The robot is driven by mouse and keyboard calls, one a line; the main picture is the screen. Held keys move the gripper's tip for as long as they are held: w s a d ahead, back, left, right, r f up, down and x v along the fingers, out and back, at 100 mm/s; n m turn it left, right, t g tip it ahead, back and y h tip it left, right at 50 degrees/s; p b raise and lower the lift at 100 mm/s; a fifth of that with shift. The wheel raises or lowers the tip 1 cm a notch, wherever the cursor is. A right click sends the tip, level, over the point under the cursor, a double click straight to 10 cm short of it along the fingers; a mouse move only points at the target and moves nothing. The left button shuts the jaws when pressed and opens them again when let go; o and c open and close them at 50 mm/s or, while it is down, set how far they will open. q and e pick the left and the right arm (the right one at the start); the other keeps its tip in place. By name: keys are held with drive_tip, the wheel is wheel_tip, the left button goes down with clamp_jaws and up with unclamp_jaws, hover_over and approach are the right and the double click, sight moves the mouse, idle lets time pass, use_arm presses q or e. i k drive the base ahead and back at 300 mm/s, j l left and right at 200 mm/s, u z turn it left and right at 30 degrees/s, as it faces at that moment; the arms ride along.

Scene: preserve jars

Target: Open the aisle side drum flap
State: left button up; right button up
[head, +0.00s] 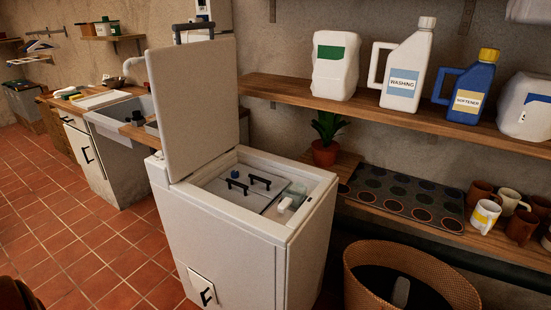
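A white top-loading washing machine (232,240) stands in the middle of the head view with its large lid (193,105) raised upright. In its top opening lies a grey metal drum cover with two flaps side by side. One black handle (237,187) is on the left and another black handle (260,181) is on the right. Both flaps look closed and lie about level. I cannot tell for sure which is the aisle side flap. Neither of my grippers shows in the view.
A shelf (400,113) with washing and softener bottles is right of the machine. Below it are a potted plant (325,140), a dark tray (405,198) and several mugs. A wicker basket (405,262) stands at front right. Tiled floor (60,220) is open on the left.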

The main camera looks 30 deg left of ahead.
sight(236, 192)
drive_tip(key=u, duration=1.35)
